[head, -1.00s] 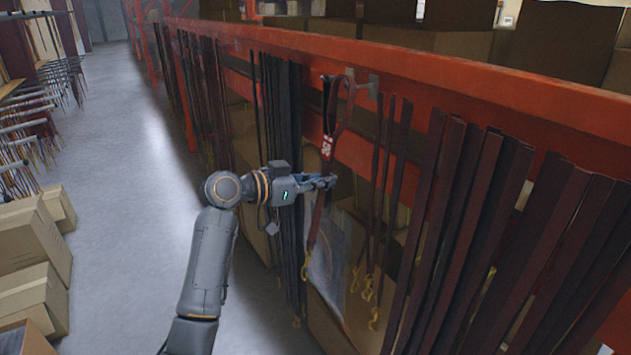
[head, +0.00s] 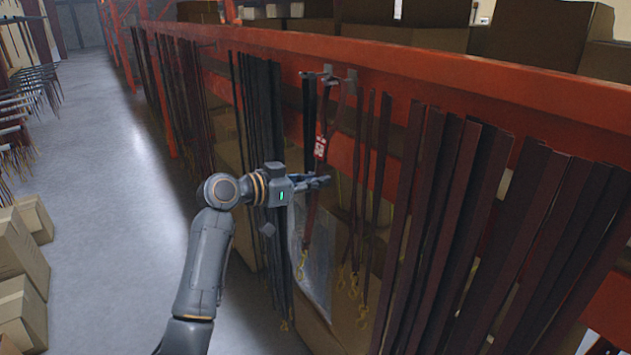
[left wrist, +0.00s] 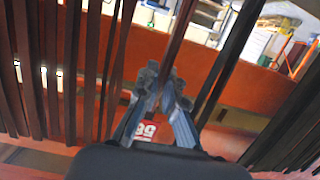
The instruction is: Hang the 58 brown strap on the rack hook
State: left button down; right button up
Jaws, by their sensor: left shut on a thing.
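The brown strap (head: 313,215) hangs upright in front of the rack, with a red and white tag (head: 320,147) and a gold clasp at its lower end. My left gripper (head: 322,181) is shut on it just below the tag. In the left wrist view the strap (left wrist: 181,35) runs up from between the fingertips (left wrist: 165,82), and the tag (left wrist: 145,131) shows upside down below them. The rack hook (head: 330,76) sticks out from the orange beam, at the strap's top. I cannot tell whether the strap's loop is around the hook or only beside it. My right gripper is not in view.
Dark straps (head: 262,120) hang close to the left, and several brown straps (head: 455,210) hang to the right. The orange beam (head: 420,75) runs along the rack, with boxes behind. The grey aisle floor (head: 110,190) on the left is clear, apart from boxes (head: 22,260) at its edge.

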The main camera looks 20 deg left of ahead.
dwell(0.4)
pick_arm(q)
jog(key=c, duration=1.4)
grip_release()
